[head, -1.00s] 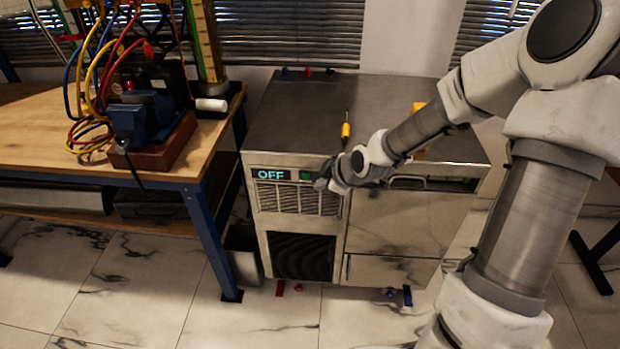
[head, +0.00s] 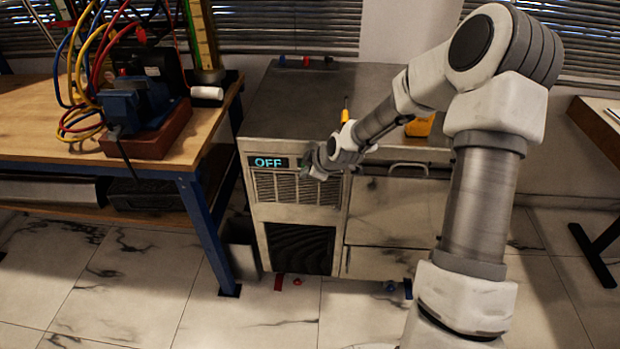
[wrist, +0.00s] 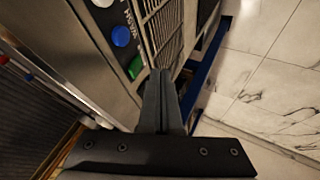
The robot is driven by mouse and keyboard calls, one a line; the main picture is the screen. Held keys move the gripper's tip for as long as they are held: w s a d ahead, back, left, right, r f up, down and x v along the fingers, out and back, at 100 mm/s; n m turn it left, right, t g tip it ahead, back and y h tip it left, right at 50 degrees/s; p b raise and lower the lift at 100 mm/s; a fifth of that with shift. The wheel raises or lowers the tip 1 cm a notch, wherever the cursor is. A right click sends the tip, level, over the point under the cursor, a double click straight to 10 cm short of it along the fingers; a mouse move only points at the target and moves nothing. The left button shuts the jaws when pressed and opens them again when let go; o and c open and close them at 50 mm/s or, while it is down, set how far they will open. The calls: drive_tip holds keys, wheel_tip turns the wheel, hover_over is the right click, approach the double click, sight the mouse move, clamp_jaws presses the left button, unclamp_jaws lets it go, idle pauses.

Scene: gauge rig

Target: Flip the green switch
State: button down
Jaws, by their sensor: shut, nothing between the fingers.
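The green switch (wrist: 136,67) sits on the cabinet's front panel in the wrist view, close to the left of my gripper's tips. My gripper (wrist: 161,78) is shut and empty, its tips beside the switch; I cannot tell whether they touch it. In the head view my gripper (head: 310,166) is at the front panel, just right of the lit display (head: 269,162), which reads OFF. There it hides most of the green switch.
A blue round button (wrist: 121,36) sits beside the green switch. The metal cabinet (head: 300,100) has a yellow-handled tool (head: 345,114) on top. A workbench (head: 60,140) with hoses and a vise (head: 135,105) stands left. The tiled floor in front is mostly clear.

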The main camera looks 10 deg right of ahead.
sight(301, 166)
drive_tip(key=shift+w+d+r, duration=0.15)
drive_tip(key=shift+w, duration=0.35)
drive_tip(key=shift+w+d+r, duration=0.1)
drive_tip(key=shift+w+d, duration=0.05)
drive_tip(key=shift+w, duration=0.35)
drive_tip(key=shift+w+d+r+p, duration=0.1)
drive_tip(key=shift+w+r+p, duration=0.3)
drive_tip(key=shift+p, duration=0.45)
drive_tip(key=shift+f+g, duration=0.2)
drive_tip(key=shift+g, duration=0.1)
drive_tip(key=shift+r+p, duration=0.4)
drive_tip(key=shift+r, duration=0.35)
drive_tip(key=shift+s, duration=0.1)
